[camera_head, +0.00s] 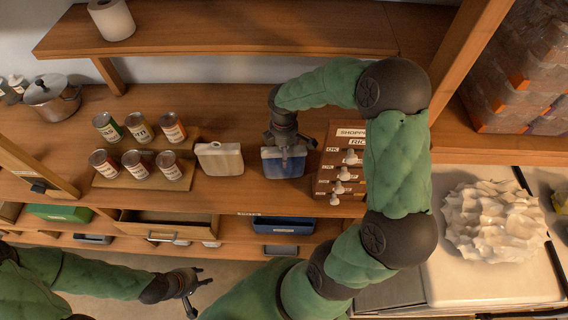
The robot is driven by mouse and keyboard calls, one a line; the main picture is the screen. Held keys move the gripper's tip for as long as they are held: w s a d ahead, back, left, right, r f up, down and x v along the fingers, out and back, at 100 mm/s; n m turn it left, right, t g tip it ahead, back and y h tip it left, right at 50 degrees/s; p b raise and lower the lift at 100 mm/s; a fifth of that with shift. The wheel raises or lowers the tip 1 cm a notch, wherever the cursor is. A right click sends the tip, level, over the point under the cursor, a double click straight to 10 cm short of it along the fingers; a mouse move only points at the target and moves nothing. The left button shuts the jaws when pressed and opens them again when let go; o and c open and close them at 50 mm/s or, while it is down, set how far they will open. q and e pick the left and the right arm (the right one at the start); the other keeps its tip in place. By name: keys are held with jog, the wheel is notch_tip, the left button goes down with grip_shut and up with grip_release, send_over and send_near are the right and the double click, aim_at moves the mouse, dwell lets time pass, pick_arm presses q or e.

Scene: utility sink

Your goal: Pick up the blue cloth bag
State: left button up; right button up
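The blue cloth bag (272,168) stands on the wooden counter, right of a cream bag (220,159). My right gripper (284,150) reaches down from above at the top of the blue bag, and its fingers overlap the bag's upper edge. I cannot tell whether the fingers are closed on the cloth. My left gripper (196,293) is low in the picture, in front of the shelves, away from the bag. Its fingers are spread, with nothing between them.
A wooden box with knobs (336,165) stands close on the right of the blue bag. Several cans (139,128) stand on a stepped rack at left. A wooden shelf (230,28) runs above the counter. An open drawer (168,226) and a blue bin (282,225) are below.

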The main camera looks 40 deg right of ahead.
notch_tip(320, 180, down, 2)
jog(key=shift+d, duration=0.1)
grip_shut()
dwell(0.4)
